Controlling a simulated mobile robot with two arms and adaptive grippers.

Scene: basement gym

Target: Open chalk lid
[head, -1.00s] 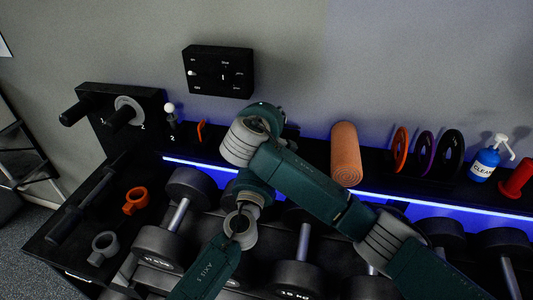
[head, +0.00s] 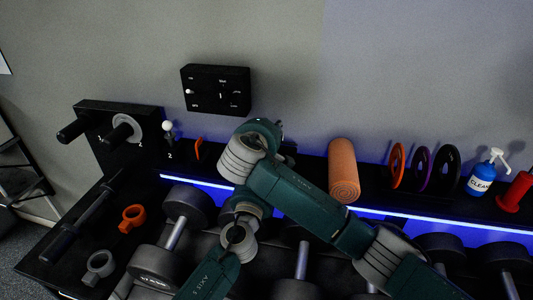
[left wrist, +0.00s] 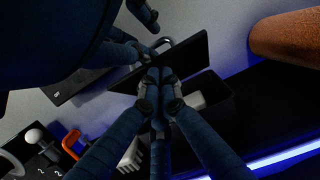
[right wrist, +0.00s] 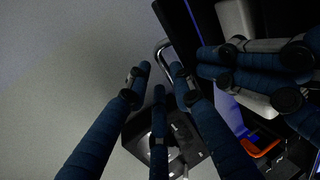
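The chalk box (left wrist: 218,125) is dark, with pale chalk blocks (left wrist: 193,101) inside it in the left wrist view. Its black lid (left wrist: 190,58) stands tilted up, with a silver loop handle (left wrist: 166,43) on it. The handle also shows in the right wrist view (right wrist: 163,48). My right gripper (right wrist: 160,68) is open, its fingertips close around the handle; contact is not clear. My left gripper (left wrist: 160,75) has its fingertips together, over the box beside the lid's inner side. In the head view my arms hide the box and both sets of fingertips.
An orange foam roller (head: 342,170) stands right of my arms on the shelf. Plates (head: 421,169) and a blue cleaner bottle (head: 482,180) are farther right. A black wall panel (head: 216,90) is behind. Dumbbells (head: 188,205) fill the rack below.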

